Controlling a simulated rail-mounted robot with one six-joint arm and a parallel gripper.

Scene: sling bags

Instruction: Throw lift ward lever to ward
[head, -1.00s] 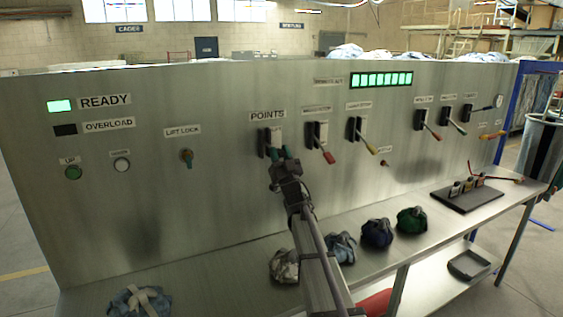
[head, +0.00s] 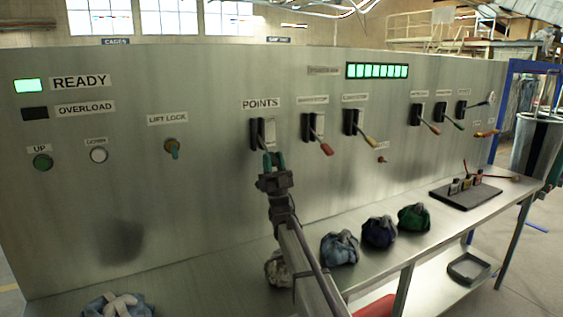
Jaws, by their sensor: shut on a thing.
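The lever under the POINTS sign (head: 262,104) has a dark slotted mount (head: 262,133) on the steel panel. Further right are more levers, one with an orange-red handle (head: 433,129) and one with a green handle (head: 458,124).
The READY lamp (head: 28,86) glows green; the OVERLOAD lamp (head: 35,113) is dark. A LIFT LOCK switch (head: 173,148) is left of my gripper. Several tied bags, including a navy one (head: 379,232) and a green one (head: 413,217), sit on the shelf below.

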